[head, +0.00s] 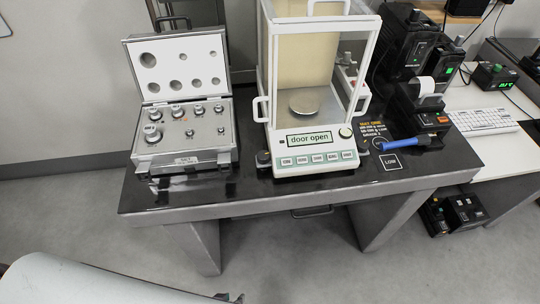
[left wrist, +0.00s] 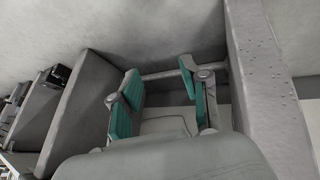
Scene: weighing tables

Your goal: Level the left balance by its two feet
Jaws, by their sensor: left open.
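The balance (head: 312,160) stands on the dark table, with a glass draft shield, a round pan (head: 305,101) and a display reading "door open". A small round pale-green spot (head: 345,132) sits right of the display. A dark foot (head: 263,159) shows at its front left corner; another foot-like part (head: 363,145) shows at the front right, its details too small to tell. My left gripper (head: 232,297) is low at the bottom edge, below and in front of the table, apart from the balance. In the left wrist view its teal-padded fingers (left wrist: 162,85) are spread with nothing between them. My right gripper is out of view.
An open weight case (head: 184,160) stands left of the balance. A blue pen-like tool (head: 396,144), a "LOW" label (head: 391,162) and a printer (head: 424,112) are at its right. The table's front edge (head: 300,201) lies between my gripper and the balance.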

